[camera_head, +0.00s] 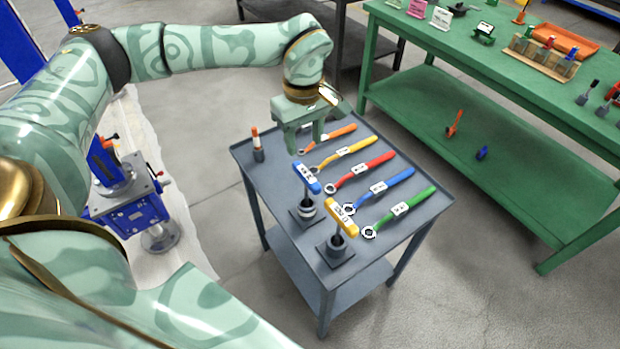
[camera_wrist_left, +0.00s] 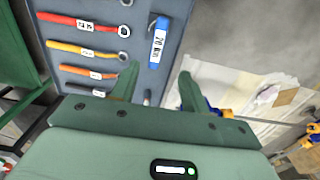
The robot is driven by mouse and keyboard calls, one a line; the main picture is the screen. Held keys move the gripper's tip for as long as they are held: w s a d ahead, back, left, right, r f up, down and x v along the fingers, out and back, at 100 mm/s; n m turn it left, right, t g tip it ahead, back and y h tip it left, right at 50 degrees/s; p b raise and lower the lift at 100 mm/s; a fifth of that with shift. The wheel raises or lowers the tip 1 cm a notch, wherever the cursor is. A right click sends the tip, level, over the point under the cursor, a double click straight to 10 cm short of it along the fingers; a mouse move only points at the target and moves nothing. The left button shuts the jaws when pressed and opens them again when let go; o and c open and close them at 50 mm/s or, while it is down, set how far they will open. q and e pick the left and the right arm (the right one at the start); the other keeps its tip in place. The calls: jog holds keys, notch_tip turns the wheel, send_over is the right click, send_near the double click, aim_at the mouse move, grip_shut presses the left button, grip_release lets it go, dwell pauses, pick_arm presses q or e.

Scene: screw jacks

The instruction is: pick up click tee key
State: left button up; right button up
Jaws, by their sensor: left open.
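Two tee-handled keys stand upright in dark square holders on the grey cart (camera_head: 248,165). One has a blue handle (camera_head: 307,178) and the other a yellow handle (camera_head: 341,217). In the wrist view the blue handle (camera_wrist_left: 158,43) has a white label that seems to read 20 Nm. Which one is the click tee key I cannot tell for sure. My left gripper (camera_head: 305,144) is open and empty, pointing down above the cart, just behind the blue handle. In the wrist view its fingertips (camera_wrist_left: 158,72) are apart, with the blue handle beyond them. My right gripper is not in view.
Labelled ring spanners, including red (camera_head: 362,171), blue (camera_head: 380,188) and green (camera_head: 402,209), lie beside the keys. An orange-topped tool (camera_head: 257,145) stands at the cart's left corner. A blue screw jack (camera_head: 132,214) stands left; a green bench (camera_head: 480,135) stands right.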

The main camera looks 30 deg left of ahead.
aim_at(306, 173)
pick_arm(q)
notch_tip(306, 173, down, 7)
jog(key=shift+r+b, duration=0.15)
jog(key=shift+b, duration=0.5)
jog(key=shift+w+f, duration=0.1)
jog(key=shift+f, duration=0.45)
notch_tip(306, 173, down, 4)
jog(key=shift+w+f+b, duration=0.15)
jog(key=shift+f+b, duration=0.1)
jog(key=shift+b, duration=0.7)
jog(key=shift+r, duration=0.1)
grip_shut()
